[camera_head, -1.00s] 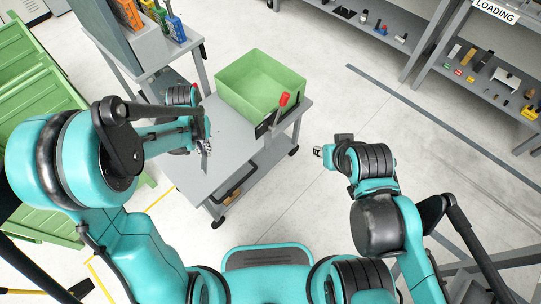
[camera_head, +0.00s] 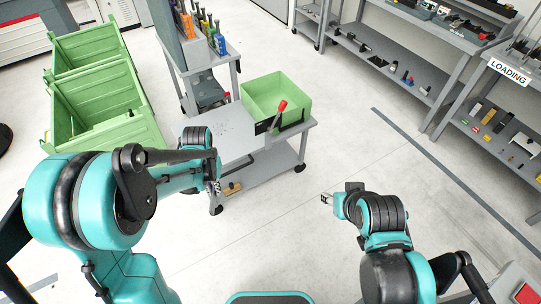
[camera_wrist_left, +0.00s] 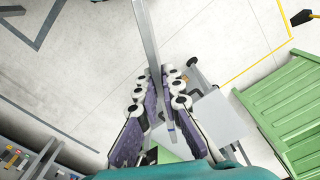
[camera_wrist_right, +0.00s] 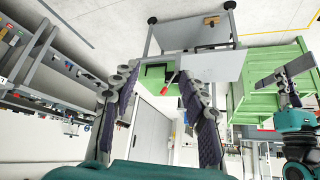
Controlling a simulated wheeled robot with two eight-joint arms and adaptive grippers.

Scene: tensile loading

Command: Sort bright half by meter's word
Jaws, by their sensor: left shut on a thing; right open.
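My left gripper (camera_head: 213,187) is shut on a bright grey metal bar, held off the cart's near left side in the head view. The left wrist view shows the long flat bar (camera_wrist_left: 148,35) between the left fingers (camera_wrist_left: 160,80). The bar also shows in the right wrist view (camera_wrist_right: 285,69). My right gripper (camera_head: 326,199) is open and empty over bare floor, right of the cart; its spread fingers show in its wrist view (camera_wrist_right: 158,82). A light green open bin (camera_head: 262,92) stands on the grey cart (camera_head: 225,128). I cannot make out a meter.
A red-tipped handle (camera_head: 281,106) stands at the bin's near side. Large green crates (camera_head: 105,135) stand on the left. A bench with colored items (camera_head: 213,38) is behind the cart. Shelves with a LOADING sign (camera_head: 508,72) line the right. The floor between is clear.

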